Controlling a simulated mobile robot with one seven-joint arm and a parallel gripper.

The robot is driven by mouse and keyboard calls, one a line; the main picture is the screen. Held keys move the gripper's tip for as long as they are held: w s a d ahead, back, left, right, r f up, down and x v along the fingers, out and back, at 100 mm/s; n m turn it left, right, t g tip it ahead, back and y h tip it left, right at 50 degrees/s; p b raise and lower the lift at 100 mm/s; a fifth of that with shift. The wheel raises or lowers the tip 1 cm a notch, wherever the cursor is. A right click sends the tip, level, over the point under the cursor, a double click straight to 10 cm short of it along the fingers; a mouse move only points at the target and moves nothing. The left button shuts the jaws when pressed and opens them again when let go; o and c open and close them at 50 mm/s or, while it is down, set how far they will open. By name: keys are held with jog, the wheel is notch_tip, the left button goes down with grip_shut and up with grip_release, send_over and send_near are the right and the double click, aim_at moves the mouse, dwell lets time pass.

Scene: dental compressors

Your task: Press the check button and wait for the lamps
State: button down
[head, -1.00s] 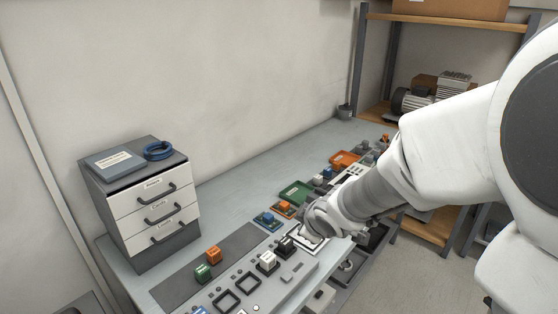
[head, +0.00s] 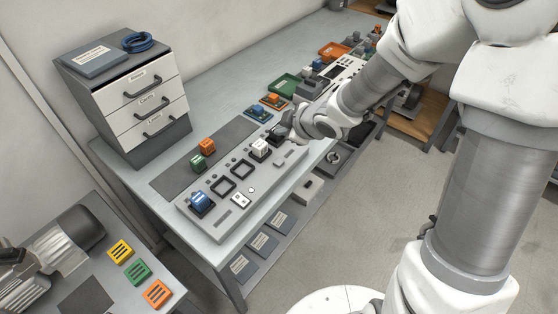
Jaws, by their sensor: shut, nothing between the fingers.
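The grey test panel (head: 222,206) lies on the bench with square sockets and blocks along it. A blue block (head: 201,202) sits at its near left end, and a white block (head: 260,148) and a dark block (head: 273,137) sit towards its far end. Two dark-framed sockets are empty. A small white plate (head: 241,201) with a dark mark is on the panel's front part; I cannot tell whether it is the check button. No lamp shows clearly lit. My gripper (head: 283,134) is over the panel's far end, shut and empty; its fingertips are mostly hidden by my wrist.
A green block (head: 198,162) and an orange block (head: 207,146) stand on the dark mat behind the panel. A drawer cabinet (head: 130,95) stands at the back left. A green tray (head: 285,85) and an orange tray (head: 334,49) lie farther along the bench. Coloured plates lie on the lower left table.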

jog(key=b, duration=0.9)
send_near(277, 158)
jog(key=shift+w+a+r+x, duration=0.1)
jog(key=shift+r+x, duration=0.05)
jog(key=shift+x, duration=0.75)
jog(key=shift+w+a+r+x, duration=0.1)
jog(key=shift+w+r+x, duration=0.05)
jog(key=shift+x, duration=0.7)
jog(key=shift+w+a+r+x, duration=0.1)
jog(key=shift+r+x, duration=0.05)
jog(key=shift+x, duration=0.75)
jog(key=shift+f, duration=0.4)
jog(key=shift+f+b, duration=0.5)
jog(key=shift+b, duration=0.05)
jog(key=shift+r, duration=0.1)
jog(key=shift+r+p, duration=0.8)
jog(key=shift+p, duration=0.15)
notch_tip(277, 158, up, 5)
jog(key=p, duration=0.5)
